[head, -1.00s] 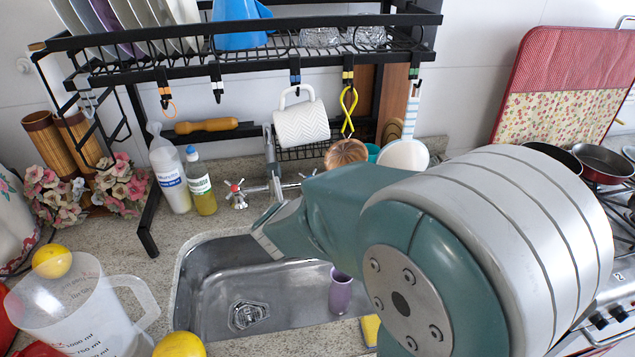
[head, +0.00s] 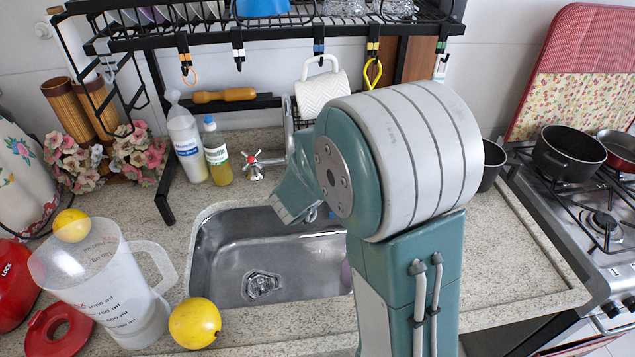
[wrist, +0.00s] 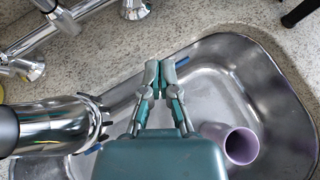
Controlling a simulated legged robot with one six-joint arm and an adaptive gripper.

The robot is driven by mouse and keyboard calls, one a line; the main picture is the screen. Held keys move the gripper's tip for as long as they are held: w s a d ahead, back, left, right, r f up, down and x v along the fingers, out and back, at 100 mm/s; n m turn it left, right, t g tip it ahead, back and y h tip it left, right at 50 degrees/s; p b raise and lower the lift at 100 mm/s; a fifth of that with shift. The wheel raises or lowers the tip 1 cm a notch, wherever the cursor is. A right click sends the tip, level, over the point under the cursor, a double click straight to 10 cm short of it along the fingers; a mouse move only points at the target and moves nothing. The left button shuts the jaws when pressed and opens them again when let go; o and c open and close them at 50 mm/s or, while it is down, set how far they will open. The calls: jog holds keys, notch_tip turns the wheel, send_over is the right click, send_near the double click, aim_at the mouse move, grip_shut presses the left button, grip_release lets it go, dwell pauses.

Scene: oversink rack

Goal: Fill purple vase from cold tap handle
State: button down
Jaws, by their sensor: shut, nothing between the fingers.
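The purple vase (wrist: 240,145) stands in the right part of the sink in the wrist view, with its open mouth showing. In the head view only a thin sliver of it shows beside my arm. My gripper (wrist: 161,70) is shut and empty over the sink's back edge, left of and beyond the vase in the wrist view. The chrome tap (wrist: 50,125) is at the left there. One handle (wrist: 22,68) is at the left and another (wrist: 135,8) at the top; neither shows a colour mark. The red-marked handle (head: 252,163) shows in the head view.
The steel sink (head: 215,255) has a drain and free room. A black rack (head: 165,190) with a hanging white mug (head: 322,90) stands behind it. A clear jug (head: 100,275) and yellow fruit (head: 195,323) are at left, a stove with pots (head: 570,155) at right.

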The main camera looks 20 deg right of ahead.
jog(key=w+d, duration=0.1)
jog(key=w, duration=0.1)
jog(key=w+d+f, duration=0.1)
jog(key=d, duration=0.1)
jog(key=w+d+f, duration=0.1)
jog(key=w+d, duration=0.1)
jog(key=shift+w+d+f, duration=0.1)
jog(key=shift+w+d, duration=0.1)
jog(key=shift+w, duration=0.1)
jog(key=shift+w+d, duration=0.15)
jog(key=shift+w, duration=0.15)
jog(key=shift+w+d+r, duration=0.15)
jog(key=shift+d+r, duration=0.1)
jog(key=shift+d, duration=0.2)
